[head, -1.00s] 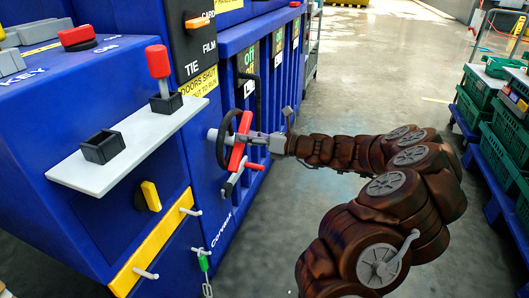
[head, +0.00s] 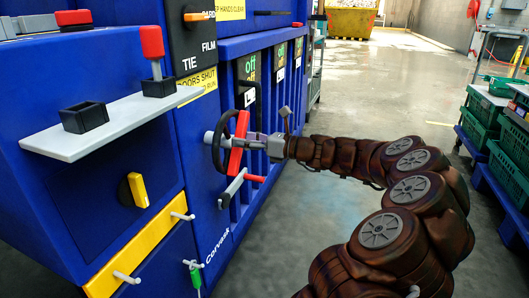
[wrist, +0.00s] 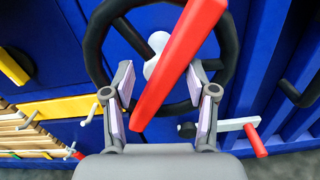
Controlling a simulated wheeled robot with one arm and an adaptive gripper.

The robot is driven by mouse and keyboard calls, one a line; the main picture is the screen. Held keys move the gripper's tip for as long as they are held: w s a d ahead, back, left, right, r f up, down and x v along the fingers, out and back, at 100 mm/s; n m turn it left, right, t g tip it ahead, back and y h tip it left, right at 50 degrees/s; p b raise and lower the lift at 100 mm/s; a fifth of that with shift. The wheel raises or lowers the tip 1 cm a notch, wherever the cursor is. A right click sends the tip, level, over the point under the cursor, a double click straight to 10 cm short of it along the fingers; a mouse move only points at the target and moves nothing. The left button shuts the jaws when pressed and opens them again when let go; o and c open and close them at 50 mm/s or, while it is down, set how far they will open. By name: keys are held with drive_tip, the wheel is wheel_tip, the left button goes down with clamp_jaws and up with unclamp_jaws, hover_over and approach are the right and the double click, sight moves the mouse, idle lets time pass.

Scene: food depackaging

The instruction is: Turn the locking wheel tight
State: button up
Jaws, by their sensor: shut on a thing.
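The locking wheel is a black ring (wrist: 229,45) with a red bar (wrist: 178,68) across it, on the front of the blue machine. In the head view the wheel (head: 217,146) stands edge-on at the centre left, with its red bar (head: 238,143) tilted slightly from upright. My gripper (head: 254,141) reaches it from the right. In the wrist view my gripper (wrist: 163,98) has one finger on each side of the red bar and is shut on the wheel. Exact finger contact is hard to see.
A grey crank with a red grip (head: 254,178) sits just below the wheel. A white shelf (head: 60,145) and yellow bar with pegs (head: 130,260) jut out at left. Green crates (head: 480,115) stand on a blue cart at right. The floor between is clear.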

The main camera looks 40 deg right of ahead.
drive_tip(key=p+v, duration=0.2)
drive_tip(key=v, duration=0.5)
drive_tip(key=shift+s+d+p, duration=0.2)
drive_tip(key=shift+s+p, duration=0.1)
drive_tip(key=shift+p, duration=0.1)
drive_tip(key=shift+c, duration=0.4)
